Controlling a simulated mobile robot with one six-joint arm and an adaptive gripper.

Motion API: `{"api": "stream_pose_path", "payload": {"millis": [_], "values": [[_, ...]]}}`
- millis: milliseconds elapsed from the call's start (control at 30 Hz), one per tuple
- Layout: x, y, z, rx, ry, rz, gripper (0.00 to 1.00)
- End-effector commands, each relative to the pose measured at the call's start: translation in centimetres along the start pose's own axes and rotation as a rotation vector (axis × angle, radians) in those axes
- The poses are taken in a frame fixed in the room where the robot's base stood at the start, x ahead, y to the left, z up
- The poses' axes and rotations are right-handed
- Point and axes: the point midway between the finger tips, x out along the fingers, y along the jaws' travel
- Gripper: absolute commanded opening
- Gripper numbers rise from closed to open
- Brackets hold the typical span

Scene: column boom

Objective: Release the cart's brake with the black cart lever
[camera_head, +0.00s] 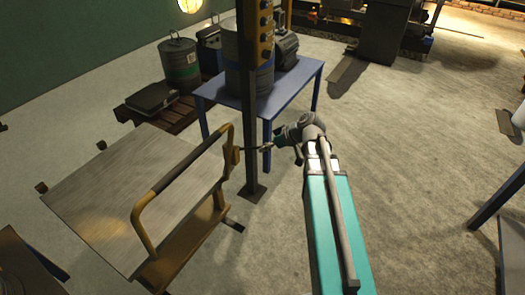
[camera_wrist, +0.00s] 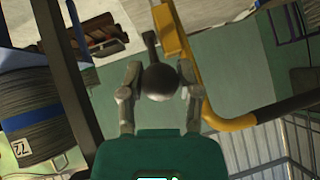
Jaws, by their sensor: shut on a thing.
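The cart (camera_head: 110,195) has a flat wooden deck and a yellow handle frame (camera_head: 143,232) with a dark grip bar; the yellow frame also shows in the wrist view (camera_wrist: 173,35). The black cart lever ends in a round dark knob (camera_wrist: 160,80), with its short stem running up beside the yellow frame. In the head view the lever (camera_head: 250,149) is a small dark rod at the frame's right post. My gripper (camera_head: 267,147) reaches it from the right. In the wrist view my gripper's fingers (camera_wrist: 160,75) are shut on the knob, one on each side.
A dark column with a yellow control box (camera_head: 255,35) stands just behind the lever, close to my gripper. Behind it is a blue table (camera_head: 290,90) with a drum. A pallet (camera_head: 165,118) holds a case and a bin. The floor to the right is mostly clear.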

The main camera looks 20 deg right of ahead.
Motion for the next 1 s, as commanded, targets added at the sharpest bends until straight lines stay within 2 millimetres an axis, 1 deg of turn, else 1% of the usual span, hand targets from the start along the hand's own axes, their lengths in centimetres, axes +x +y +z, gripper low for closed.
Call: {"api": "stream_pose_path", "payload": {"millis": [33,400,867,900,967,1000], "values": [[0.3,0.4,0.5,0.0,-0.004,0.002,0.0],[0.9,0.9,2.2,0.0,-0.007,0.002,0.0],[0.9,1.0,2.3,-0.001,-0.009,0.002,0.0],[0.9,1.0,2.3,-0.001,-0.009,0.002,0.45],[0.9,0.9,2.3,-0.001,-0.009,0.002,0.57],[0.9,0.9,2.3,-0.001,-0.008,0.002,0.58]]}}
